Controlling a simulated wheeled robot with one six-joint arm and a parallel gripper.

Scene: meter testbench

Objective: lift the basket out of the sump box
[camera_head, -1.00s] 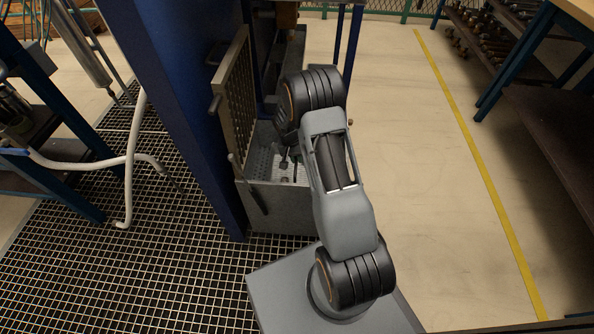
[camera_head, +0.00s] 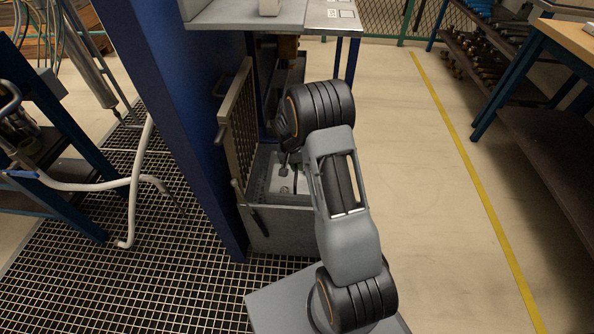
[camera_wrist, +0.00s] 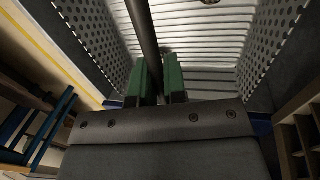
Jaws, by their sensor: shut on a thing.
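The sump box (camera_head: 280,235) is a grey metal box on the grating at centre in the head view, open at the top. The basket (camera_head: 268,172) is inside it, with pale perforated metal and small dark parts on its floor. The wrist view shows perforated walls (camera_wrist: 92,30) on both sides and a ridged floor (camera_wrist: 200,45). My gripper (camera_wrist: 158,82) has green fingers shut on a dark bar (camera_wrist: 140,25), seemingly the basket's handle. In the head view my arm hides the fingers and part of the basket. I cannot tell whether the basket is raised.
A perforated upright panel (camera_head: 240,115) stands at the box's left edge, beside a blue post (camera_head: 185,110). A grey bench top (camera_head: 250,14) overhangs behind. White hoses (camera_head: 95,186) lie left over the grating. The floor right of my arm (camera_head: 430,220) is clear up to the shelves.

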